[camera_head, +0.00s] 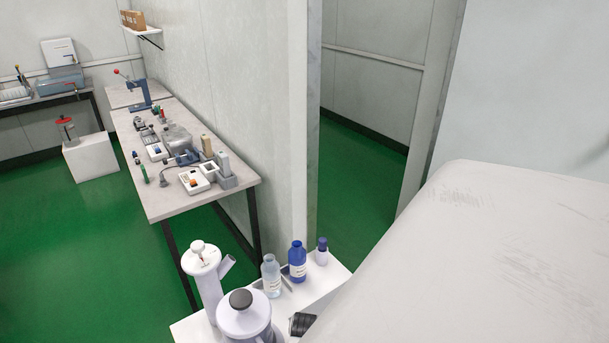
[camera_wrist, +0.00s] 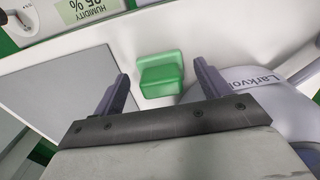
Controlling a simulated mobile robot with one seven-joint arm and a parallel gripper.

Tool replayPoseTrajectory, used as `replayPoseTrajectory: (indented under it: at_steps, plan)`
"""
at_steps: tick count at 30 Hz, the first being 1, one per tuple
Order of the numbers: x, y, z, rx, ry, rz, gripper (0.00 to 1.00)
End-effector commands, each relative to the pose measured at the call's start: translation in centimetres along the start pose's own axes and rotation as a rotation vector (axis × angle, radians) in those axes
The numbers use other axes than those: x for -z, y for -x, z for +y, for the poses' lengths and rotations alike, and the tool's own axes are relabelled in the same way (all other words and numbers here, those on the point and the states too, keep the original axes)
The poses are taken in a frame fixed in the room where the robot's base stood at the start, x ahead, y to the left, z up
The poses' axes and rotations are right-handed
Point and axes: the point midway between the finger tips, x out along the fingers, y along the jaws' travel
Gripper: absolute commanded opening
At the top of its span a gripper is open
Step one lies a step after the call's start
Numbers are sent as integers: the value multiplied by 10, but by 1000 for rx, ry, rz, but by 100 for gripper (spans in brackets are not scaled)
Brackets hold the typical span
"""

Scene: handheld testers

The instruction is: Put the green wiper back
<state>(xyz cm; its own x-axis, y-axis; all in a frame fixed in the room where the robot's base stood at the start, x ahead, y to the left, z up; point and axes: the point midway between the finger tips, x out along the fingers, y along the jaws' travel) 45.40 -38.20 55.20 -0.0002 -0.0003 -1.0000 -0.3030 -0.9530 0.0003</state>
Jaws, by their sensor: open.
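The green wiper (camera_wrist: 161,75) shows in the wrist view as a small green block with a raised back part, on a white surface. My gripper (camera_wrist: 161,71) is open, with one grey-purple finger to the left of the wiper and one to the right. The wiper appears between the fingertips, with a gap on its left and the right finger close to it. I cannot tell whether they touch. The wiper's place is not identifiable. I cannot pick out the wiper in the head view.
A rounded lilac device (camera_wrist: 255,85) stands close by the right finger. A grey flat panel (camera_wrist: 62,92) lies left, a humidity display (camera_wrist: 88,10) above. In the head view, a blue bottle (camera_head: 297,263) and clear bottle (camera_head: 271,277) crowd the white table (camera_head: 325,277). A cluttered bench (camera_head: 170,207) stands beyond.

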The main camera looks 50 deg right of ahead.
Motion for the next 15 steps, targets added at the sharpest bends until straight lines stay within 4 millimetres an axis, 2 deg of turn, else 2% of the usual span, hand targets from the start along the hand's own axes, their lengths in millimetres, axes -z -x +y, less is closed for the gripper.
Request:
replayPoseTrajectory:
  at_steps: [9,15]
  plan:
    - [1,68,1,-3,1,4,75]
    - [1,97,0,-1,1,2,75]
